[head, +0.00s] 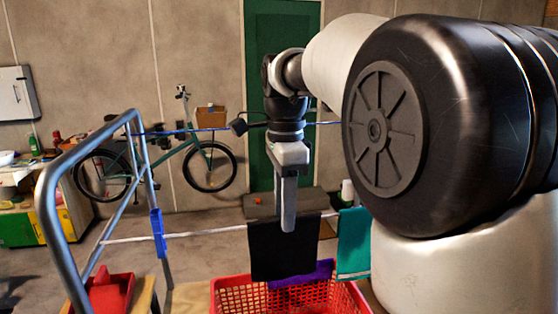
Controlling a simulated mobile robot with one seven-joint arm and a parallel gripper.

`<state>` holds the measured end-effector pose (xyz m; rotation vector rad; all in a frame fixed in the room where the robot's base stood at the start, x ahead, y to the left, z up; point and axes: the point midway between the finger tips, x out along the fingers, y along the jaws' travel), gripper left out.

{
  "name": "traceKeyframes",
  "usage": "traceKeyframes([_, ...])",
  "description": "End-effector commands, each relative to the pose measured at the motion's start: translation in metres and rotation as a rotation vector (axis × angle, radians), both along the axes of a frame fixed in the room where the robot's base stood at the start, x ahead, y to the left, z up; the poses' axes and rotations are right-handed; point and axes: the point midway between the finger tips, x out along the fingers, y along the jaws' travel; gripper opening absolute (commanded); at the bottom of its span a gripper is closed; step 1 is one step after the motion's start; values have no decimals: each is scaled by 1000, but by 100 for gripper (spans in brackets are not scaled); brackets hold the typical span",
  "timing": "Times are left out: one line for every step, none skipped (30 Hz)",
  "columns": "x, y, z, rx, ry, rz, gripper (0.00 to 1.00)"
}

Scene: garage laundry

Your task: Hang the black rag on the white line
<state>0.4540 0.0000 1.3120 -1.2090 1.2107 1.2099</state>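The black rag (268,255) hangs flat and dark below my gripper, above the red basket. Its top edge lies level with the white line (200,235), which shows to its left. I cannot tell whether the rag is draped over the line or held in front of it. My gripper (288,226) points straight down, its fingertip end overlapping the rag's upper part. I see the fingers edge-on as one grey bar, so their gap and any grip on the rag are hidden.
A teal cloth (353,243) hangs just right of the rag. A red basket (235,299) with purple cloth (302,276) stands below. A blue line (223,128) crosses higher up. A metal frame (48,205) stands left.

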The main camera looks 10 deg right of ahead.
Motion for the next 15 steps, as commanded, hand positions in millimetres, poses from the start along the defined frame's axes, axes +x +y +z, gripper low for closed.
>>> traceKeyframes([1,0,13,0,-5,0,32])
traceKeyframes([2,0,21,0,-6,0,32])
traceKeyframes([1,0,31,0,-6,0,32])
traceKeyframes([1,0,38,0,-6,0,32])
traceKeyframes([1,0,46,0,-6,0,32])
traceKeyframes([1,0,56,0,-6,0,32])
traceKeyframes([1,0,64,0,-6,0,32])
traceKeyframes([1,0,71,0,-6,0,32])
traceKeyframes([1,0,81,0,-5,0,32])
traceKeyframes([1,0,89,0,-5,0,32])
traceKeyframes([1,0,95,0,-5,0,32])
traceKeyframes([1,0,104,0,-4,0,32])
traceKeyframes([1,0,111,0,-4,0,32])
traceKeyframes([1,0,117,0,-4,0,32])
traceKeyframes([1,0,123,0,-4,0,32])
